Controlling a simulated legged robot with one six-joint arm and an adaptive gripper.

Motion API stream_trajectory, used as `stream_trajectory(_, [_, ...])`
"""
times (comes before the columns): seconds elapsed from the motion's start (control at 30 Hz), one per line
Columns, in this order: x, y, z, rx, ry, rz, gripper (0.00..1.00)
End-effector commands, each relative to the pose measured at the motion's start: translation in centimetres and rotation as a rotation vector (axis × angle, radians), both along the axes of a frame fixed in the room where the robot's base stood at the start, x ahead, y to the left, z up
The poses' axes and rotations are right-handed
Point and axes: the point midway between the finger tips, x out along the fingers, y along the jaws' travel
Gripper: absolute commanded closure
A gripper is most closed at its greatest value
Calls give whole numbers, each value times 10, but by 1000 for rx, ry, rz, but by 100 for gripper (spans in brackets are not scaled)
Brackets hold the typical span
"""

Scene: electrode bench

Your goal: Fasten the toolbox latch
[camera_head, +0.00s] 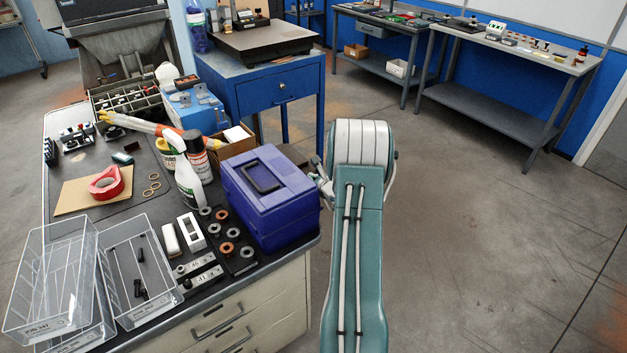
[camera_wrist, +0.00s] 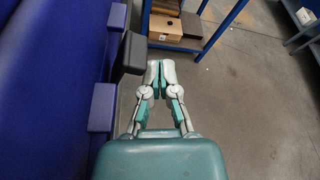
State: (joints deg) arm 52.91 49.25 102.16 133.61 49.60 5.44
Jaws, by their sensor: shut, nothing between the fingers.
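The toolbox (camera_head: 268,205) is a blue-purple box with a dark handle on its lid, at the bench's right end in the head view. Its lid looks down. In the wrist view the toolbox's side (camera_wrist: 45,90) fills the left. A dark grey latch piece (camera_wrist: 132,53) sticks out from that side, with a purple block (camera_wrist: 103,107) nearer me. I cannot tell whether the latch is engaged. My gripper (camera_wrist: 160,66) is shut and empty, just right of the latch, with a slight gap or light contact. In the head view my arm mostly hides the gripper.
On the bench, washers on a dark tray (camera_head: 233,243), a spray bottle (camera_head: 188,187) and clear bins (camera_head: 138,270) stand left of the toolbox. A blue table (camera_head: 268,88) stands behind. The floor (camera_head: 470,240) to the right is clear.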

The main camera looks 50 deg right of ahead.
Motion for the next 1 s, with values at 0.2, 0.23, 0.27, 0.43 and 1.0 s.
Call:
stream_trajectory(0.2, [0, -2, -2, 3, 0, 0, 100])
stream_trajectory(0.23, [0, -3, -1, 3, 0, 0, 100])
stream_trajectory(0.27, [0, -3, -1, 3, 0, 0, 100])
stream_trajectory(0.43, [0, -2, 4, 2, 1, 0, 100])
stream_trajectory(1.0, [0, -3, 14, 3, 1, -1, 100])
